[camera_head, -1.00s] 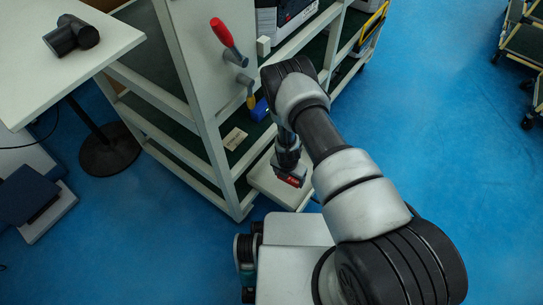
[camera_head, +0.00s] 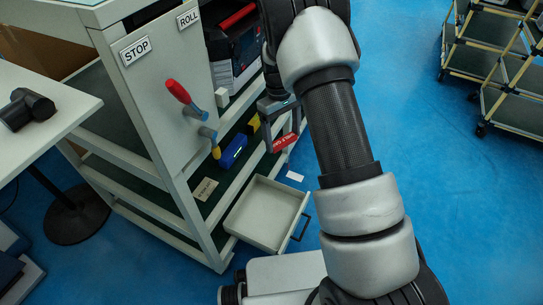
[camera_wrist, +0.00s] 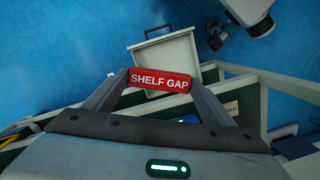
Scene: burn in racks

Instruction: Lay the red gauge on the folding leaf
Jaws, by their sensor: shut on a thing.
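The red gauge (camera_head: 285,143) is a small red bar in the head view. In the wrist view the red gauge (camera_wrist: 160,79) shows the words SHELF GAP. My gripper (camera_wrist: 158,82) is shut on it, with a finger at each end. In the head view my gripper (camera_head: 283,122) holds it beside the cart's open side, beyond the open drawer. A pale flat top (camera_head: 45,110) stands at the left, with a dark cylindrical object on it. I cannot tell whether this top is the folding leaf.
The cart (camera_head: 165,125) has red and yellow-handled tools on its end panel. Its drawer (camera_head: 265,213) is pulled out and looks empty. A blue item (camera_head: 233,151) and a dark case (camera_head: 235,45) sit on its shelves. Blue floor is clear at right, before other racks (camera_head: 495,65).

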